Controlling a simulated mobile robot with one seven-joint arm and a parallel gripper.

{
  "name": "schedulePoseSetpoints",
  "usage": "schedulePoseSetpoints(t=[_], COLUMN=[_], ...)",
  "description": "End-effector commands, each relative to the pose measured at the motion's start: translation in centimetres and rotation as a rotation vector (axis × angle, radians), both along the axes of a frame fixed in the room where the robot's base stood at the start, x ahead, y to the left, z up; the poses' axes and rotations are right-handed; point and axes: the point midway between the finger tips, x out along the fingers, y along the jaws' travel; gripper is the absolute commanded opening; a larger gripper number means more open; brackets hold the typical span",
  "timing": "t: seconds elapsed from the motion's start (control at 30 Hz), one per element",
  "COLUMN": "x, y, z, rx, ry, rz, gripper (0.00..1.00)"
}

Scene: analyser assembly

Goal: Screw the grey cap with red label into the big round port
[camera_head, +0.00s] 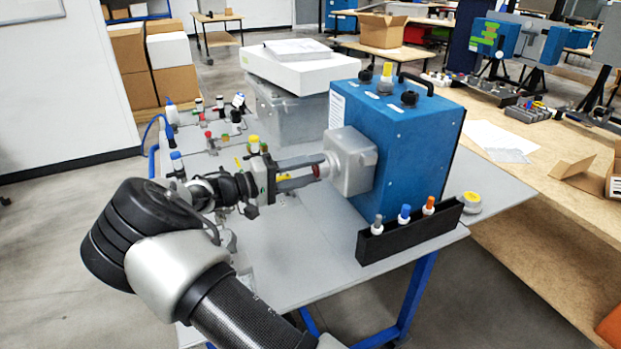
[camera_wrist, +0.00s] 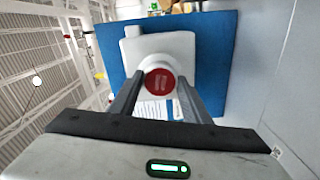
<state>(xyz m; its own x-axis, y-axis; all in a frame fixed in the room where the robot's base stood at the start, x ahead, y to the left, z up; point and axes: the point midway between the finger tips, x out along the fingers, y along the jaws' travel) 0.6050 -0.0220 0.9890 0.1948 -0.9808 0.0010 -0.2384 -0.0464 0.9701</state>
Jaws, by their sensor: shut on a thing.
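The grey cap with red label (camera_wrist: 159,81) is between my gripper's fingers, its red face towards the wrist camera. In the head view the cap (camera_head: 318,170) shows as a small dark red piece at the fingertips. My gripper (camera_head: 316,172) is shut on it, reaching horizontally from the left. The cap is in front of the grey housing (camera_head: 352,160) on the left face of the blue analyser (camera_head: 410,135). The big round port is hidden behind the cap and fingers, so I cannot tell how far the cap sits in it.
A black rack (camera_head: 410,232) with several small capped vials stands at the table's front right. A yellow-topped round piece (camera_head: 472,202) lies beside it. Several small bottles stand at the back left. The grey tabletop (camera_head: 310,255) in front is clear.

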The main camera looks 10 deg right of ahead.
Motion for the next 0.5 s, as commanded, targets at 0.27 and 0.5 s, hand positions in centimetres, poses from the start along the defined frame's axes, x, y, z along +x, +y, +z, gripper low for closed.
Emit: schedulePoseSetpoints(t=[0.27,0.5], x=[0.01,-0.01], y=[0.09,0.13], z=[-0.44,-0.45], rx=[0.038,0.068], ry=[-0.187,-0.337], rz=[0.001,0.002], gripper=[0.18,0.18])
